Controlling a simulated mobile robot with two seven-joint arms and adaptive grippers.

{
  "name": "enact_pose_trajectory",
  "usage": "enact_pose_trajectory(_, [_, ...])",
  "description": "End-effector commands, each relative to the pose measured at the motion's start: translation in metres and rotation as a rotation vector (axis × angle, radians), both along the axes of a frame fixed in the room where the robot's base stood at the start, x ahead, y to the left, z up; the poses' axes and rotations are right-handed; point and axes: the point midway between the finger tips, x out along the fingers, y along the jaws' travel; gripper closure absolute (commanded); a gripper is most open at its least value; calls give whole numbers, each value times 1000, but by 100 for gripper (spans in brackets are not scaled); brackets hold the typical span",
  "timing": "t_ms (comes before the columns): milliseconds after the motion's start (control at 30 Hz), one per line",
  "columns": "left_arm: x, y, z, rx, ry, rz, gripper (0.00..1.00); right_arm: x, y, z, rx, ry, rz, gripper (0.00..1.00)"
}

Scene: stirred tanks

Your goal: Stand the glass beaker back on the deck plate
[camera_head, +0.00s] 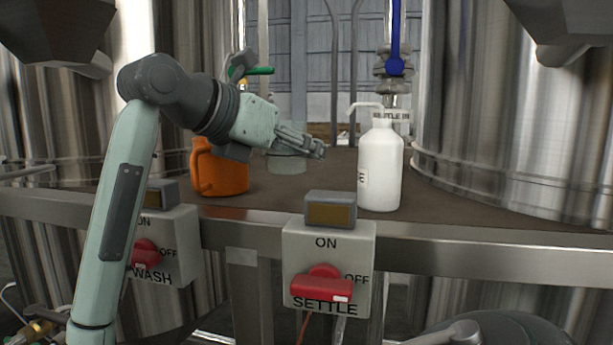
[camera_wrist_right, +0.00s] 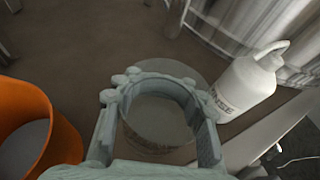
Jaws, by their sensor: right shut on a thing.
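The clear glass beaker (camera_head: 286,163) looks upright at the middle of the brown deck plate (camera_head: 335,185), between the orange jug and the white bottle. My right gripper (camera_head: 317,149) reaches in from the left and is shut on the beaker. In the right wrist view the fingers curve around the beaker's glass (camera_wrist_right: 158,122). The beaker is faint and partly hidden by the gripper. I cannot tell whether its base touches the plate. My left gripper is not in view.
An orange jug (camera_head: 222,174) stands just left of the beaker, behind my forearm. A white wash bottle (camera_head: 380,170) stands to the right near the front edge. The SETTLE switch box (camera_head: 328,262) hangs on the front rail. Steel tanks (camera_head: 480,110) flank the plate.

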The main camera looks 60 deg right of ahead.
Motion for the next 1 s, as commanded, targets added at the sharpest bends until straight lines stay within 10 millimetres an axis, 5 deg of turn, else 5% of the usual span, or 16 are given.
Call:
enact_pose_trajectory(300, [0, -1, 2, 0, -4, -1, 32, -1, 0, -39, 0, 1, -1, 100])
enact_pose_trajectory(833, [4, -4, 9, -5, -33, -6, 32, 0, 0, -43, 1, 0, 0, 100])
enact_pose_trajectory(867, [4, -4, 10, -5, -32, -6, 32, 0, 0, -42, 1, 0, 0, 66])
enact_pose_trajectory(1000, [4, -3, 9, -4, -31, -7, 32, 0, 0, -42, 1, 0, 0, 49])
